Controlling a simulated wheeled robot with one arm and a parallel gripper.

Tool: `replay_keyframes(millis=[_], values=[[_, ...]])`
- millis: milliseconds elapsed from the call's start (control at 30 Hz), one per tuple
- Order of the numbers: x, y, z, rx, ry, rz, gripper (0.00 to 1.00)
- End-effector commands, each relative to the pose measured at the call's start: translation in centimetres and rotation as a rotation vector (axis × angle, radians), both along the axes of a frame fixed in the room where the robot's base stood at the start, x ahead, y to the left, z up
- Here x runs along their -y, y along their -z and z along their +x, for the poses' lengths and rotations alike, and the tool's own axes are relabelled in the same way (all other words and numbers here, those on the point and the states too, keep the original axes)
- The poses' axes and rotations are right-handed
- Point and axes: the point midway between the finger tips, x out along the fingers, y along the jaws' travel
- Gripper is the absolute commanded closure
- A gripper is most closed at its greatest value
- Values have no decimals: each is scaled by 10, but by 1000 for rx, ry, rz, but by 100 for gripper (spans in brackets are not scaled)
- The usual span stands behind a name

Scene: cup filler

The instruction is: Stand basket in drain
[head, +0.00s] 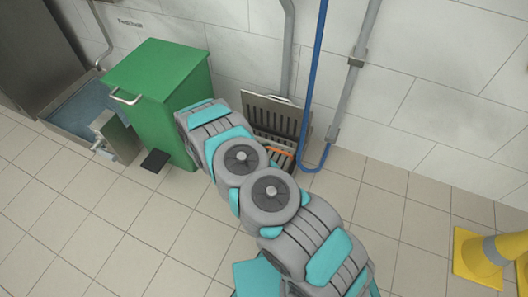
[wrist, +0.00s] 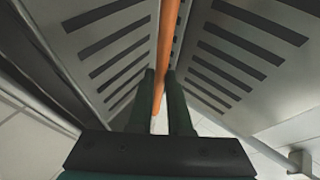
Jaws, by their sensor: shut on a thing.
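The basket (wrist: 105,62) fills the wrist view as sloping grey slotted metal walls on both sides. An orange bar (wrist: 168,40), which looks like its handle, runs between my gripper's (wrist: 159,82) two dark green fingers. My gripper is shut on this handle. In the head view my arm hides the gripper and most of the basket; a bit of the orange handle (head: 283,151) shows beside the arm. A grey slotted panel (head: 272,118) stands upright by the wall just behind it. The drain opening cannot be made out, so I cannot tell whether the basket is in it.
A green bin (head: 165,85) with a pedal stands close left of my arm. A blue hose (head: 316,80) and grey pipes (head: 357,60) run down the wall at right. A yellow object (head: 480,258) stands at far right. The tiled floor (head: 405,215) between is clear.

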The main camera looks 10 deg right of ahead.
Motion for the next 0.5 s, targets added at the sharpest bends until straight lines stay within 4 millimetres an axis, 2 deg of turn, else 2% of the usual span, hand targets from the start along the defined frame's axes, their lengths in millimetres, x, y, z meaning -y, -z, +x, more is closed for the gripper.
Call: replay_keyframes(millis=[233, 500], values=[[0, 29, 0, 0, -1, -1, 100], [2, 36, 4, 0, -1, 0, 100]])
